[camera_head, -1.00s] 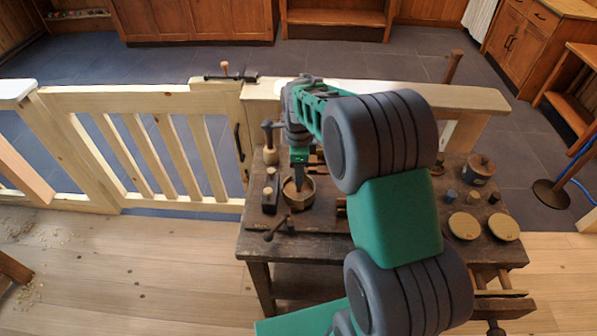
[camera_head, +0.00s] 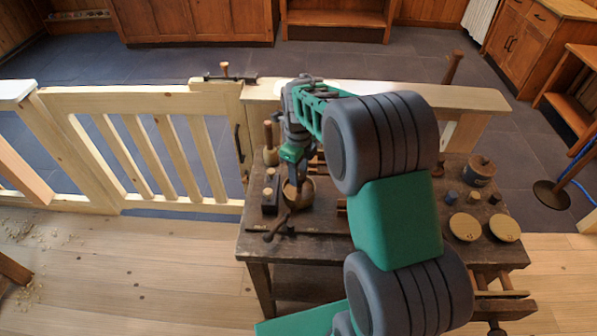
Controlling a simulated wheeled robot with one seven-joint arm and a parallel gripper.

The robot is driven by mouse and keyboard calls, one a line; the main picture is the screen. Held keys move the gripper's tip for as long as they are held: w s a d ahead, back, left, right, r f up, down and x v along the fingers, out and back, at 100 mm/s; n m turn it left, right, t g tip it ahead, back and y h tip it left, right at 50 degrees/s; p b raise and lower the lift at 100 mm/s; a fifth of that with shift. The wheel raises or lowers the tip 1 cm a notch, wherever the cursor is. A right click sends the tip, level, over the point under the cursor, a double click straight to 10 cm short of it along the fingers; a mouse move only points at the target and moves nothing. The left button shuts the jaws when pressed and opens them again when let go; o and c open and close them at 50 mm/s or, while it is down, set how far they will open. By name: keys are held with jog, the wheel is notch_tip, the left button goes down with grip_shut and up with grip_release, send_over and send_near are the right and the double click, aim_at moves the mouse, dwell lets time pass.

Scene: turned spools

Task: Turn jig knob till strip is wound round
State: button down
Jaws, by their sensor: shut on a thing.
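The round jig (camera_head: 304,200) sits on the dark wooden workbench (camera_head: 335,222), left of my arm. It looks like a brown bowl-like drum with a pale rim. My gripper (camera_head: 297,190) points down into it from above and is shut at its middle. The knob is hidden between the fingers, and I cannot make out the strip or how far it is wound.
A dark block with pale pegs (camera_head: 269,194) and a wooden mallet-like tool (camera_head: 269,145) stand left of the jig. A dark handle (camera_head: 280,228) lies in front. A wooden gate (camera_head: 150,150) stands behind left.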

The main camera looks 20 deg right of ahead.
dwell(0.3)
jog(key=c, duration=0.9)
grip_release()
notch_tip(320, 180, up, 8)
jog(key=shift+f+b, duration=0.1)
jog(key=shift+b, duration=0.25)
jog(key=shift+s+r+n, duration=0.15)
jog(key=shift+r+n, duration=0.1)
jog(key=shift+n, duration=0.05)
jog(key=s+a+r+n+t, duration=0.1)
jog(key=s+n+t, duration=0.2)
jog(key=s+n, duration=1.6)
jog(key=n, duration=0.7)
jog(key=shift+r+n, duration=0.4)
